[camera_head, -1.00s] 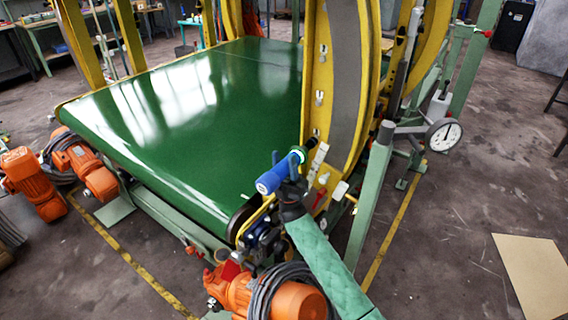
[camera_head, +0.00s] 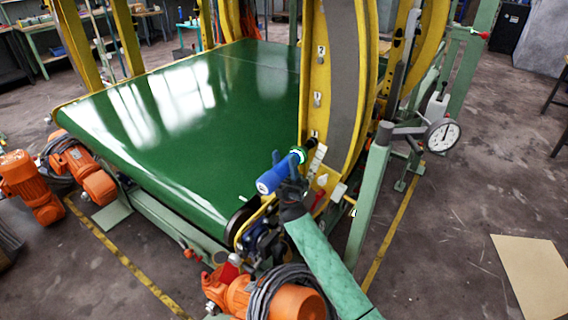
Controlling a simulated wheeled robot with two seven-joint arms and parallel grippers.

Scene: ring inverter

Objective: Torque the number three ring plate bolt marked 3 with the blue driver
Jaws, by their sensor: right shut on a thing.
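The blue driver (camera_head: 270,180) is held with its handle toward the lower left and its dark tip toward the yellow ring plate (camera_head: 313,75). A bright green band circles its front end. My right gripper (camera_head: 290,183), dark, on an arm with a green sleeve, is shut around the driver. Bolts sit in pale slots on the plate: an upper one (camera_head: 321,51), a middle one (camera_head: 317,98), and a lower one (camera_head: 314,138) by the driver's tip. The marks are too small to read. I cannot tell whether the tip touches a bolt. My left gripper is not in view.
A green conveyor belt (camera_head: 200,115) fills the left and middle. A dial gauge (camera_head: 442,135) stands to the right on a green post. A cardboard sheet (camera_head: 530,275) lies on the open floor.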

